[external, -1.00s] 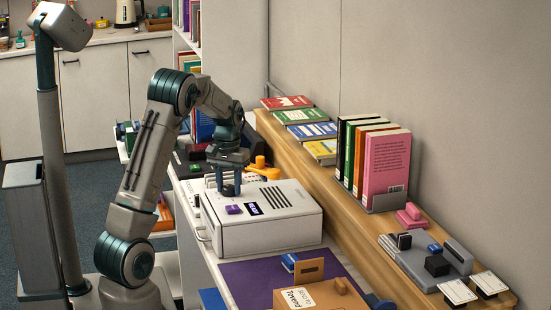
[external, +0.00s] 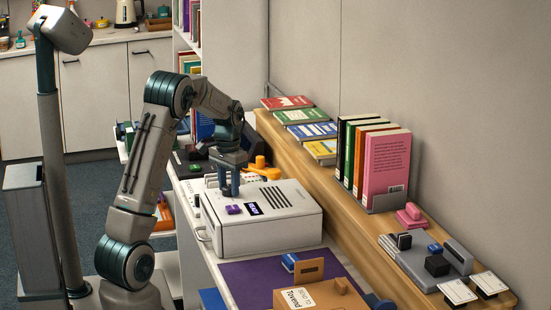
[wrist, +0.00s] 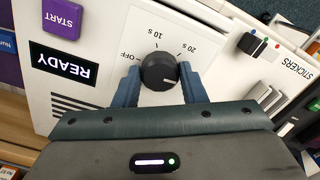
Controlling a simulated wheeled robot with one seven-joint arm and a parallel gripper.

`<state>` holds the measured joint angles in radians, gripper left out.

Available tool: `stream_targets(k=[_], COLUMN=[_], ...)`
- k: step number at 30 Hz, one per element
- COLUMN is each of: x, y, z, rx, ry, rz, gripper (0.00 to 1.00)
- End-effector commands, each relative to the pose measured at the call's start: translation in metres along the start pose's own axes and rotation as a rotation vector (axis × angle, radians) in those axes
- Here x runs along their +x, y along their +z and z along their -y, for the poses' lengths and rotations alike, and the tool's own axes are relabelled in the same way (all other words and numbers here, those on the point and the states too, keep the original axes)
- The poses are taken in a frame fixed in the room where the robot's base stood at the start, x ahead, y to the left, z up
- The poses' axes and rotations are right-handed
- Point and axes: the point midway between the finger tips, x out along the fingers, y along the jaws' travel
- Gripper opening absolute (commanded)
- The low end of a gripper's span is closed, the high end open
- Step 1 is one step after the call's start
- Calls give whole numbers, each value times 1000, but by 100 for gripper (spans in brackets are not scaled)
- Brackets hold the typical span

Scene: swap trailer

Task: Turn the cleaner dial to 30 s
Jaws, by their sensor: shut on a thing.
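The cleaner is a white box (external: 262,225) with a purple START button (wrist: 62,18) and a lit READY display (wrist: 62,63). Its round black dial (wrist: 158,70) is in the middle of the wrist view. The marks OFF, 10 s and 20 s show around the dial; no 30 s mark is visible. The dial's pale pointer line points right in the picture, past the 20 s mark, toward one finger. My gripper (wrist: 160,88) is shut on the dial, one finger on each side. It also shows above the box in the external view (external: 228,186).
A slider panel marked STICKERS (wrist: 292,65) lies right of the cleaner in the wrist view. A purple mat (external: 262,275) and an orange-brown box (external: 315,297) are in front of the cleaner. A wooden ledge with books (external: 385,165) runs along the wall.

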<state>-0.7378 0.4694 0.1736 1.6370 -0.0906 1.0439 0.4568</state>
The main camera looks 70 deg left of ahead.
Motion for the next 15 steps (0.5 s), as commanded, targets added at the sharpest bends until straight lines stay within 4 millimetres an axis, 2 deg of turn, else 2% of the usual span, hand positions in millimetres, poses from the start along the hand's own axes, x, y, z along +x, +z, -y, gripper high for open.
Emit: stream_targets(k=[6,7,9,15], x=[-2,-2,-2,-1], y=[-2,-2,-1,-1], z=[1,1,1,0], rx=[-1,-1,-1,-1], ry=[-3,-3,-3,-2], rz=[-7,-7,-7,-3], gripper=[15,40,60,60])
